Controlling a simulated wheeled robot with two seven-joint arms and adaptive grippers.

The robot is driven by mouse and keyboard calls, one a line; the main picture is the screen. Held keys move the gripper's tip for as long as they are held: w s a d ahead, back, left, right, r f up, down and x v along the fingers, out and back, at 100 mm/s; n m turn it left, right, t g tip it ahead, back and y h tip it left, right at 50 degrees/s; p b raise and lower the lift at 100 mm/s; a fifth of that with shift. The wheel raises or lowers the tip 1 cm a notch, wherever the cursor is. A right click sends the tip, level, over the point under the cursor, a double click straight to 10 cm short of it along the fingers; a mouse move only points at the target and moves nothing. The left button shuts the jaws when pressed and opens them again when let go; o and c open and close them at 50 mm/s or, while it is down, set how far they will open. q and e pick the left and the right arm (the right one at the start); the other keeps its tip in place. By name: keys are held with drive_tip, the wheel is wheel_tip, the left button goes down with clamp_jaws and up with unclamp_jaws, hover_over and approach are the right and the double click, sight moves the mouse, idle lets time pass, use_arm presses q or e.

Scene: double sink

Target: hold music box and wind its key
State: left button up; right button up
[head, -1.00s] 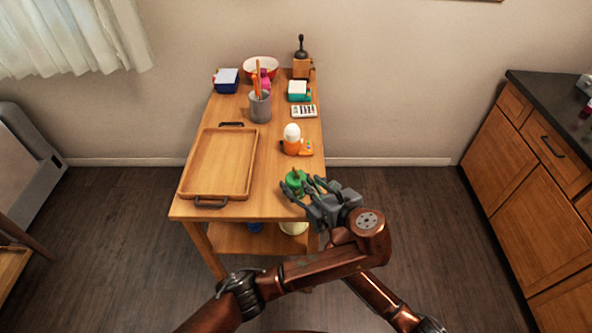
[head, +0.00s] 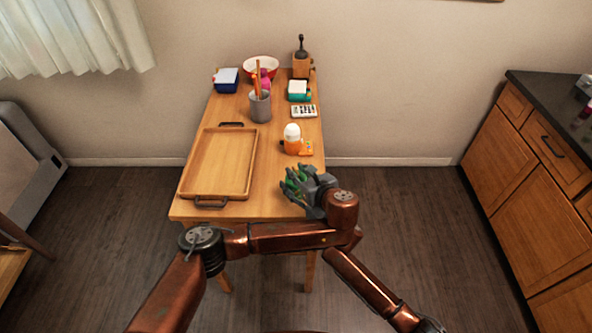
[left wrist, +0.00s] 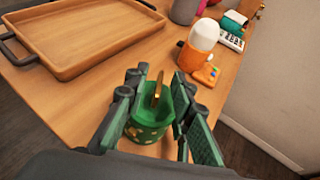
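The music box is a small green cup-like box with yellow spots, near the table's front right corner. In the head view the music box (head: 290,186) is largely hidden by my left gripper (head: 296,181). In the left wrist view the music box (left wrist: 148,125) stands upright on the table with a gold key (left wrist: 157,90) rising from its top. My left gripper (left wrist: 159,90) is open, with its fingers on both sides of the box; I cannot tell whether any finger touches it. My right gripper is not in view.
A wooden tray (head: 184,189) takes up the table's left side. A grey pencil cup (head: 259,107) and a calculator (head: 304,111) are farther back. The table's right edge is close.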

use_arm(q)
drive_tip(key=shift+w+a+f, duration=0.2)
drive_tip(key=shift+w, duration=0.2)
clamp_jaws()
